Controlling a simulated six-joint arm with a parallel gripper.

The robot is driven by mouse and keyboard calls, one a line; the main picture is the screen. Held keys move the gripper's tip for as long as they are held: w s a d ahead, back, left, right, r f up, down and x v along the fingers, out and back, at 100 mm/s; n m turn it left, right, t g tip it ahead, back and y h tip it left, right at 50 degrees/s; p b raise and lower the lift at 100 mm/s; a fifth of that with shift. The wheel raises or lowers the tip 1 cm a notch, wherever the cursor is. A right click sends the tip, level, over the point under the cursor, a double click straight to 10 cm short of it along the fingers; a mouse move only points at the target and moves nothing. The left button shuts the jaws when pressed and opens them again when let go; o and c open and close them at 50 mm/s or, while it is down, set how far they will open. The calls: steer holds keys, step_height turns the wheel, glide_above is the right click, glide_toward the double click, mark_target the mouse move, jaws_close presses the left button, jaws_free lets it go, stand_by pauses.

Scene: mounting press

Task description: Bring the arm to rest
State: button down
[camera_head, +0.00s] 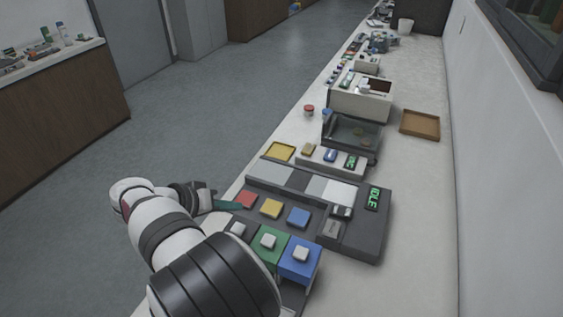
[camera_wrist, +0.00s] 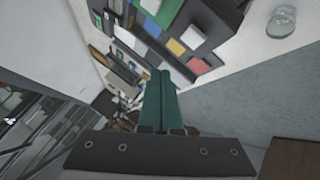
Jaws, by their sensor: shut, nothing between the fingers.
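My gripper (camera_head: 226,205) is at the left edge of the bench, beside the red square of the mounting press (camera_head: 372,232). Its green fingers are together and empty, and in the wrist view the fingers (camera_wrist: 158,100) point toward the press panel. My white and black arm reaches in from the bottom of the head view and covers part of the press's front left. The press is a dark grey unit with red, yellow and blue squares, and its green display (camera_head: 374,198) reads IDLE. I cannot tell whether the gripper touches the press.
Behind the press are a yellow tray (camera_head: 280,152), a box with a dark glass front (camera_head: 352,132) and a brown tray (camera_head: 420,125). A wall bounds the right side. The floor (camera_head: 190,110) left of the bench is open. A clear round container (camera_wrist: 281,22) shows in the wrist view.

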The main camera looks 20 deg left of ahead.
steer(key=s+d+r+m+g+h, duration=0.1)
steer(key=d+r+m+g, duration=0.2)
steer(key=d, duration=0.9)
steer(key=d+r+m+g, duration=0.2)
steer(key=d+g, duration=0.1)
steer(key=d, duration=1)
steer(key=s+d+f+m+g+y, duration=0.1)
steer(key=s+d, duration=0.4)
steer(key=s, duration=0.5)
steer(key=s+d+f+m+g+y, duration=0.1)
steer(key=s+d+m+y, duration=0.3)
steer(key=s, duration=0.6)
steer(key=shift+d+m+g+y, duration=0.3)
steer(key=shift+d+m+g, duration=0.2)
steer(key=shift+d, duration=0.05)
